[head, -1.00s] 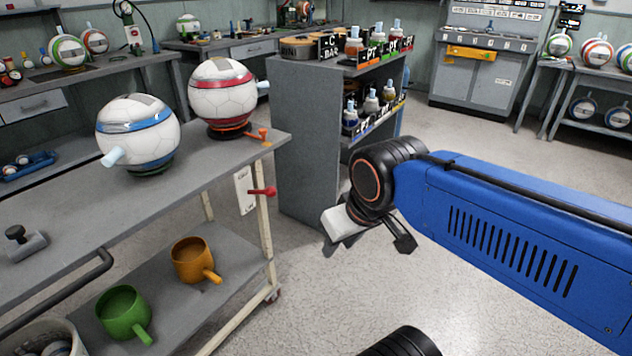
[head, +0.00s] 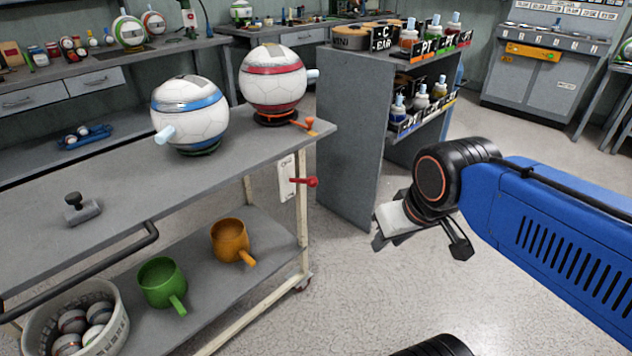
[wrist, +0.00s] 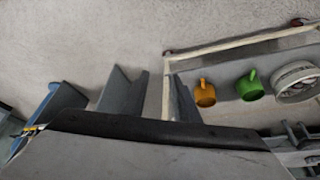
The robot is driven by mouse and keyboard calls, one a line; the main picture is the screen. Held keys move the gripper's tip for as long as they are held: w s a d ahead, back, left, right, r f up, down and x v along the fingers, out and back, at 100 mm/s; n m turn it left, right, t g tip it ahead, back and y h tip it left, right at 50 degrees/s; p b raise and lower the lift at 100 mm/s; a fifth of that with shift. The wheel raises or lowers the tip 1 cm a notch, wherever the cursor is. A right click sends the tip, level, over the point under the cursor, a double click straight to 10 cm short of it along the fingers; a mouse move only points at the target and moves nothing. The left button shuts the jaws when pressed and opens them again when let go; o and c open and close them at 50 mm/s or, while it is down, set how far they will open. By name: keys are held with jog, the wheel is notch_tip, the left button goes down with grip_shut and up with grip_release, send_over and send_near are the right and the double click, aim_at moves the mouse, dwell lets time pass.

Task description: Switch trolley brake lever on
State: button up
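The grey trolley (head: 110,195) stands at the left in the head view. A red lever (head: 305,182) sticks out to the right from a white plate (head: 287,178) on its right end, below the top. My gripper (head: 419,246) hangs over the floor to the right of the lever, well apart from it. Its two dark fingers are spread, with nothing seen between them. In the wrist view the trolley's lower shelf (wrist: 226,100) shows at the right; I cannot make out the lever there.
Two balls, one blue-striped (head: 190,115) and one red-striped (head: 273,80), sit on the trolley top. A small orange handle (head: 303,124) is beside them. Mugs and a basket (head: 75,320) are on the lower shelf. A grey shelf unit (head: 350,140) stands behind. Floor between trolley and gripper is clear.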

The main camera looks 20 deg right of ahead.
jog(key=c, duration=0.5)
jog(key=shift+w+r, duration=0.25)
jog(key=shift+r, duration=0.05)
grip_shut()
jog(key=w+a+r+n+g, duration=0.1)
jog(key=w+a+r, duration=0.3)
jog(key=w, duration=0.6)
jog(key=w+a+r+n+g+h, duration=0.1)
jog(key=w+a+r, duration=0.3)
jog(key=w, duration=0.6)
jog(key=w+a+r+n+g, duration=0.3)
jog(key=w+a+r, duration=0.2)
jog(key=w, duration=0.6)
jog(key=shift+a+n+h, duration=0.3)
jog(key=shift+a, duration=0.15)
jog(key=shift+w+r, duration=0.1)
